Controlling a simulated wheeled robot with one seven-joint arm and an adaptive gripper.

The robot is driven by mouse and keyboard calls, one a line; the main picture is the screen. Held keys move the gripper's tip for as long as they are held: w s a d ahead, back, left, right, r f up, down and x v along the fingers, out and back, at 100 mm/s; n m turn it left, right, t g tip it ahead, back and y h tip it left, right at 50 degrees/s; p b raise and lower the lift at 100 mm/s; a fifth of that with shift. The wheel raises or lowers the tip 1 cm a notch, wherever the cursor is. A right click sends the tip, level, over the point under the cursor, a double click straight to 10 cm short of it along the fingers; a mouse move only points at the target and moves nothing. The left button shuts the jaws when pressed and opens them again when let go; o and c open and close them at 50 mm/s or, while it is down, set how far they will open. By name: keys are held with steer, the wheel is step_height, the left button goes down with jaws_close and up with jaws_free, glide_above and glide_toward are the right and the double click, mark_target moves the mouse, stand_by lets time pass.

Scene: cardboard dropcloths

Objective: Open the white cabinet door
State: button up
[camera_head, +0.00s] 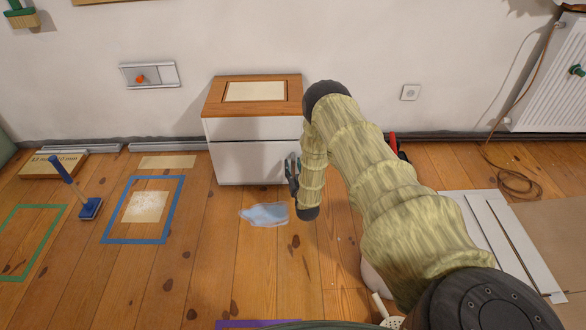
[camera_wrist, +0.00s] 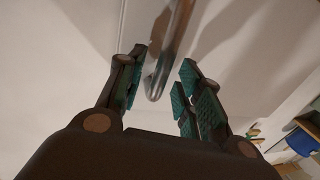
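The white cabinet (camera_head: 232,128) has a wooden top and stands against the wall, left of my arm in the head view. Its lower front is a white door (camera_head: 245,162), and it looks closed. In the wrist view the white front (camera_wrist: 60,60) fills the left side, with a metal bar handle (camera_wrist: 170,55) on it. My gripper (camera_wrist: 160,80) is open, with its teal-padded fingers on either side of the handle's end. I cannot tell whether the fingers touch it. In the head view my gripper (camera_head: 292,172) is at the door's right side, and my arm hides the cabinet's right part.
A pale blue puddle-like patch (camera_head: 265,214) lies on the floor before the cabinet. A blue-handled brush (camera_head: 88,206) stands to the left, near a blue taped rectangle (camera_head: 108,222). White boards (camera_head: 490,225) lie at the right. A radiator (camera_head: 552,85) hangs on the right wall.

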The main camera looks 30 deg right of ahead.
steer(key=shift+w+d, duration=0.25)
steer(key=shift+w, duration=0.35)
steer(key=shift+c, duration=0.3)
jaws_close()
